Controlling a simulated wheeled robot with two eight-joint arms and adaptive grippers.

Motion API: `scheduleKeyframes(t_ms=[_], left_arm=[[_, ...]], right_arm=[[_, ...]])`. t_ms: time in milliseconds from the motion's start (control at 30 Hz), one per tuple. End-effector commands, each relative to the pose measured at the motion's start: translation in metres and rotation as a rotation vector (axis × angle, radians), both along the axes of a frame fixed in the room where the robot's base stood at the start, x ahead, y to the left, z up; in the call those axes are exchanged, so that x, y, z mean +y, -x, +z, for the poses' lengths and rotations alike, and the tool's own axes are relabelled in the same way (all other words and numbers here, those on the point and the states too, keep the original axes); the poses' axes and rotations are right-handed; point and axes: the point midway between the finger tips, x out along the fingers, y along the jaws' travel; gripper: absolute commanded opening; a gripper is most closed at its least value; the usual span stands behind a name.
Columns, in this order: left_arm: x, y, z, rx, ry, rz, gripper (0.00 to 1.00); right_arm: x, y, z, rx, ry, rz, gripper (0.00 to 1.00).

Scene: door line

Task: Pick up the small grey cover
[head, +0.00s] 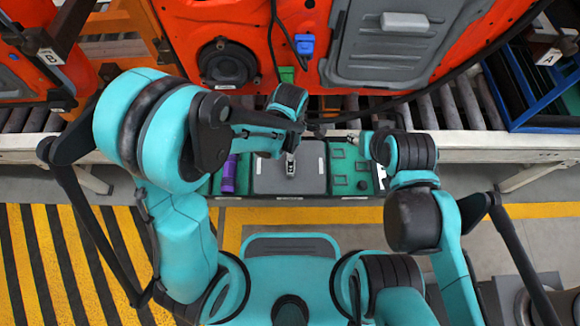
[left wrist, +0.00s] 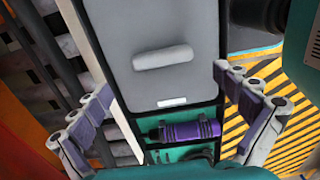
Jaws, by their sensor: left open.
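The small grey cover (head: 262,182) lies flat in the middle compartment of a dark-framed green tray. In the left wrist view the cover (left wrist: 195,30) is a rounded grey plate with a raised bar handle (left wrist: 163,60) and a small white label. My left gripper (left wrist: 165,112) is open and empty above the tray, its fingers spread to both sides and the handle ahead, apart from it. In the head view my left gripper (head: 290,158) is over the cover and hides part of it. My right gripper (head: 358,143) is by the tray's right part; its fingers are too small to read.
A purple bottle (head: 228,175) lies in the tray's left compartment. Behind the tray runs a roller conveyor (head: 455,108) with an orange door (head: 260,25) bearing a larger grey panel (head: 375,62). A blue frame (head: 515,90) stands at right. Yellow-striped floor is at left.

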Motion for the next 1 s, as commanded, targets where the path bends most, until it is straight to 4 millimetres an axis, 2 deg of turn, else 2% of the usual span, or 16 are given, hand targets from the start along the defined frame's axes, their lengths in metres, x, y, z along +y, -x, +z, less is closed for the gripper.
scheduleKeyframes(t_ms=[33, 233, 433, 700, 767, 900, 1000], left_arm=[[0.000, 0.000, -0.009, 0.000, 0.000, 0.000, 1.00], [0.001, 0.002, -0.027, -0.001, 0.001, -0.001, 1.00], [0.001, 0.004, -0.059, -0.002, 0.001, -0.002, 1.00], [0.001, 0.004, -0.062, -0.002, 0.001, -0.002, 1.00], [0.001, 0.004, -0.062, -0.002, 0.001, -0.002, 0.87], [0.001, 0.004, -0.062, -0.002, 0.001, -0.002, 0.50], [0.001, 0.004, -0.062, -0.002, 0.001, -0.002, 0.47]], right_arm=[[0.000, 0.000, -0.005, 0.000, 0.000, 0.000, 0.40], [0.000, 0.000, -0.016, 0.000, 0.000, 0.000, 0.40], [0.000, 0.000, -0.034, 0.000, 0.000, 0.000, 0.40], [0.000, 0.000, -0.034, 0.000, 0.000, 0.000, 0.40], [0.000, 0.000, -0.034, 0.000, 0.000, 0.000, 0.40], [0.000, 0.000, -0.034, 0.000, 0.000, 0.000, 0.40], [0.000, 0.000, -0.034, 0.000, 0.000, 0.000, 0.40]])
